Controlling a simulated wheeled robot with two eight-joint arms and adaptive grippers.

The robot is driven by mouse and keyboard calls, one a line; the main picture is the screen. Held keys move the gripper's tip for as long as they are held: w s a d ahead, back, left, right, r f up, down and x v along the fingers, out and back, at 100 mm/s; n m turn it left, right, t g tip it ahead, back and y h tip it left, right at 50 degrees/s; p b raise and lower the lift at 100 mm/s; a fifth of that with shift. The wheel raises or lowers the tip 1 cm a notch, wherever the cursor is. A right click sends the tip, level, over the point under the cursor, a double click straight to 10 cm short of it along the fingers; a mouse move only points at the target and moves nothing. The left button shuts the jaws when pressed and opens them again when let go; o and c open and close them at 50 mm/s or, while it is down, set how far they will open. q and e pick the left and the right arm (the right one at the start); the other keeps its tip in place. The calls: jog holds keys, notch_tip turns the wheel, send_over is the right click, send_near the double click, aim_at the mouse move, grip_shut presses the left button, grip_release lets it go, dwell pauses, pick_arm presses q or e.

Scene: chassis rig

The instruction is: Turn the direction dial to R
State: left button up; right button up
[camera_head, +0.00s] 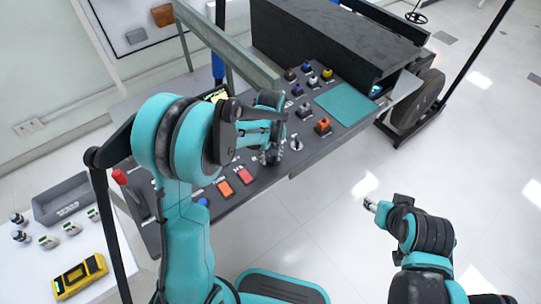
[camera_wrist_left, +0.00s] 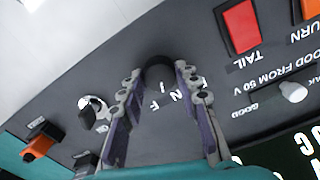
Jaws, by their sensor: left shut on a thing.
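The direction dial (camera_wrist_left: 158,70) is a round black knob on the dark grey panel. In the left wrist view it sits between the tips of my left gripper (camera_wrist_left: 157,76), whose fingers are closed on its sides. White letters F and N are printed beside it; another mark is partly hidden behind a finger. A small white mark shows on the knob's edge near the N, but I cannot tell its exact setting. In the head view my left gripper (camera_head: 270,155) is down at the panel and hides the dial. My right gripper (camera_head: 374,205) hangs over the floor, away from the panel.
Red and orange rocker switches (camera_head: 235,183) lie near the left gripper. A toggle (camera_head: 296,143) and an orange switch (camera_head: 323,126) stand to its right. A red-handled lever (camera_head: 120,177) is at the panel's left. A yellow meter (camera_head: 80,277) lies on the white table.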

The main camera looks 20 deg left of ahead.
aim_at(271, 158)
pick_arm(q)
jog(key=n, duration=1.2)
jog(key=shift+n, duration=0.3)
dwell(0.3)
jog(key=o, duration=1.2)
notch_tip(271, 158, up, 12)
